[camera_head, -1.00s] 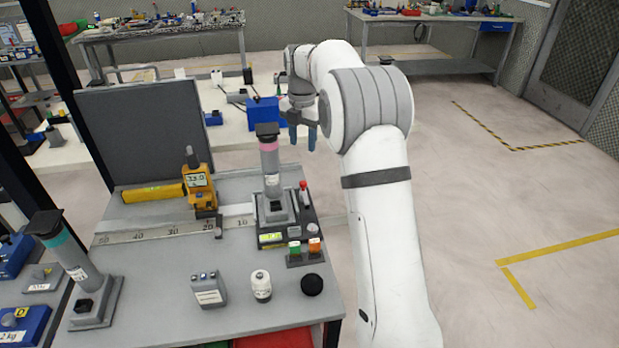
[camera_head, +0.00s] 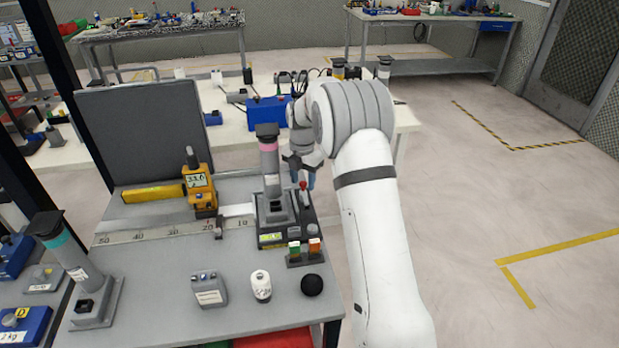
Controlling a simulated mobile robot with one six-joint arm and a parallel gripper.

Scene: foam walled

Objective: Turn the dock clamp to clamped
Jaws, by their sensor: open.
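The dock (camera_head: 288,229) is a dark base near the bench's right edge. A grey column with a pink band (camera_head: 269,158) and a black top stands upright in it. A small lever with a red tip (camera_head: 304,187), which looks like the dock clamp, rises from the dock's right side. The clamp's marked positions are too small to read.
A yellow gauge (camera_head: 201,190) and a dark panel (camera_head: 143,133) stand to the left. Open floor lies to the right.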

